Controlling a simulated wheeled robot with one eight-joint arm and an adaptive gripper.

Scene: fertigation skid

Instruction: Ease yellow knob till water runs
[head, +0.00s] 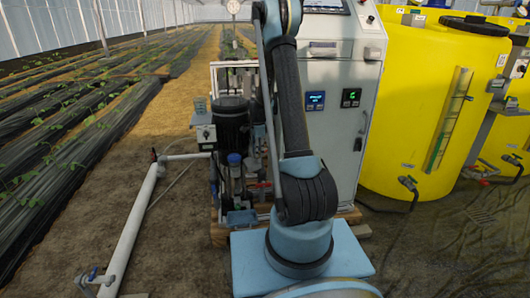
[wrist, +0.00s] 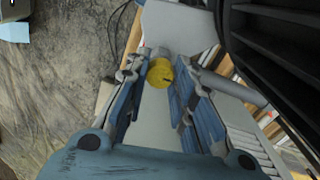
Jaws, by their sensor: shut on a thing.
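In the wrist view, a small round yellow knob (wrist: 160,73) with a dark mark on its face sits on a grey fitting. My gripper (wrist: 163,78) has its two blue-padded fingers on either side of the knob near their tips, shut on it. In the head view my arm reaches over the skid (head: 235,150), and my gripper and the knob are hidden there. No running water shows in either view.
A black pump motor (head: 231,112) stands on the skid beside a white control cabinet (head: 338,95) with small displays. Yellow tanks (head: 410,120) stand at right. A white pipe (head: 130,228) lies on the ground at left. Planted rows run along the far left.

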